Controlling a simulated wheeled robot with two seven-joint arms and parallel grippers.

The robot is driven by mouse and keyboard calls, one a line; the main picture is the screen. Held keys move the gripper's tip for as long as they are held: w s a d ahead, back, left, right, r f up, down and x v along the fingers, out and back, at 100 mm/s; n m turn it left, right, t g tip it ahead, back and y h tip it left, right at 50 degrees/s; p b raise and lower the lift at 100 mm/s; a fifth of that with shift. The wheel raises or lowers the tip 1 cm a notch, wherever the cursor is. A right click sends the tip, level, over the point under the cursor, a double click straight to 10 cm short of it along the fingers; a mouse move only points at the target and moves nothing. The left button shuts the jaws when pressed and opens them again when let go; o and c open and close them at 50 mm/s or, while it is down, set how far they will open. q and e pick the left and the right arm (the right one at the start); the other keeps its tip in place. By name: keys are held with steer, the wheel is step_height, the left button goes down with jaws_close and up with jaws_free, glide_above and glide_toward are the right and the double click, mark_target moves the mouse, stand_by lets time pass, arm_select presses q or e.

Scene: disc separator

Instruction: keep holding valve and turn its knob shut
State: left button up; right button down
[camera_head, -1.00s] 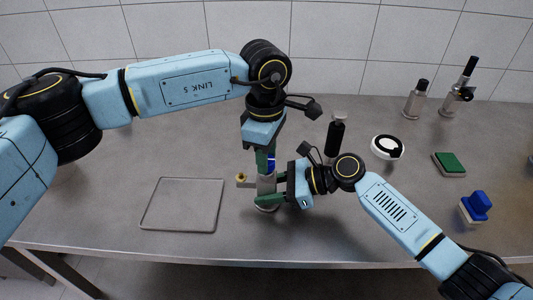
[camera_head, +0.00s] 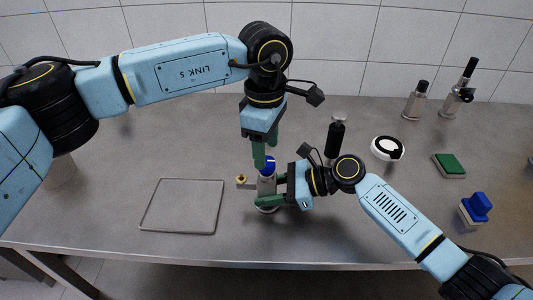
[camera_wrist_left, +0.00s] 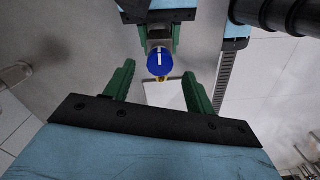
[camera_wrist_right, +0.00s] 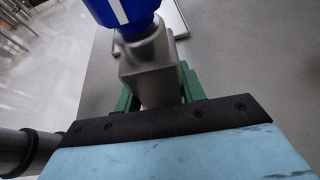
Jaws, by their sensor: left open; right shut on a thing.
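The valve (camera_head: 266,188) stands upright on the table, a grey metal body with a brass side outlet (camera_head: 241,179) and a blue knob (camera_head: 268,165) with a white line on top. My right gripper (camera_head: 268,201) is shut on the valve's body from the right; the grey body also shows between its green fingers in the right wrist view (camera_wrist_right: 152,75). My left gripper (camera_head: 264,158) is open, pointing down above the knob. In the left wrist view the blue knob (camera_wrist_left: 160,61) lies beyond and between the spread green fingers, touching neither finger there.
A flat grey tray (camera_head: 182,206) lies left of the valve. A black-bodied bottle (camera_head: 335,137), a white ring-shaped item (camera_head: 387,148), a green pad (camera_head: 449,165) and a blue-topped block (camera_head: 475,208) stand to the right. Two metal fittings (camera_head: 416,101) (camera_head: 457,90) stand at the back right.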

steer(key=shift+r, duration=0.1)
arm_select(q)
step_height(320, 180, up, 9)
stand_by(0.4)
arm_select(e)
steer(key=c, duration=0.8)
jaws_free()
steer(key=shift+o, duration=0.2)
